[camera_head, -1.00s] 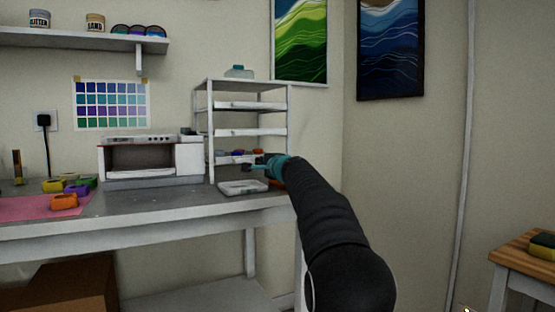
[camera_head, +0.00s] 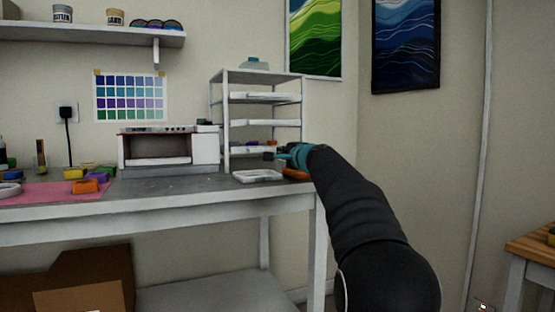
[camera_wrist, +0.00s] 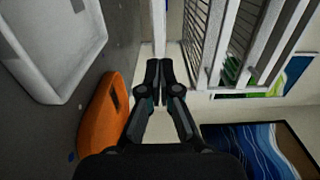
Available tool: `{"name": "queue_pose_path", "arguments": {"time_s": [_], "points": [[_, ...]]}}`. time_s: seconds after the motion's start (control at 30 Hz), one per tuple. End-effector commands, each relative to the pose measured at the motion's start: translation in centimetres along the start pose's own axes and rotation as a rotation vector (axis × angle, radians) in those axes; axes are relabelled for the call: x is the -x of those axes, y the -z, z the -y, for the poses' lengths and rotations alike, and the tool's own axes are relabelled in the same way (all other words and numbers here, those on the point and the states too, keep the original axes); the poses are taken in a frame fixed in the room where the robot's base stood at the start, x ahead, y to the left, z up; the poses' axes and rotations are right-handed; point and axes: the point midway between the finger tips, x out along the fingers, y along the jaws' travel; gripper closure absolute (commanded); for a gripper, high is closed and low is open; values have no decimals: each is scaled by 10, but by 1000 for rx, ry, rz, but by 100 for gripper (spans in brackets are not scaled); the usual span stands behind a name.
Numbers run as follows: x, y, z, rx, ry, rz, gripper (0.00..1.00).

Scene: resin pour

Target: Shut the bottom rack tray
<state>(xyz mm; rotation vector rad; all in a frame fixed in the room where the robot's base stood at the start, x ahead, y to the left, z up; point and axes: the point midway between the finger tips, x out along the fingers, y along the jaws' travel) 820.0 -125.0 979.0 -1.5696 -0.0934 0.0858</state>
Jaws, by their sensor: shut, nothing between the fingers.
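The rack (camera_head: 226,120) is a white open frame on the bench, with white trays at several levels. Its bottom tray (camera_head: 240,150) holds small coloured pieces. My gripper's forearm and teal wrist partly cover its right end, and I cannot tell how far it sticks out. My gripper (camera_head: 268,156) is in front of the rack's lower right part, close to the bottom tray. In the wrist view, the gripper's two dark fingers (camera_wrist: 160,68) are together at the tips with nothing between them. Rack bars (camera_wrist: 215,40) show to their upper right.
A loose white tray (camera_head: 257,176) lies on the bench (camera_head: 160,192) before the rack, with an orange piece (camera_wrist: 100,115) beside it, near my fingers. A white oven-like box (camera_head: 200,150) stands left of the rack. A pink mat (camera_head: 50,192) with coloured pieces lies further left.

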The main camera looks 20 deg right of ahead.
Motion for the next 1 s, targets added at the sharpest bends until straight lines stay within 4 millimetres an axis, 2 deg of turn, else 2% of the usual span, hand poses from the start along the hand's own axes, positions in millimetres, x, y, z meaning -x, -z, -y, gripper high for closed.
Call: {"name": "queue_pose_path", "arguments": {"time_s": [0.2, 0.4, 0.77, 0.87, 1.0], "points": [[42, 0, -2, 0, 1, -1, 100], [71, 0, -1, 1, 0, 0, 100], [88, -5, -1, 10, -9, 8, 100], [99, -23, -4, 62, -44, 35, 100], [135, -71, -23, 218, -153, 113, 100]]}}
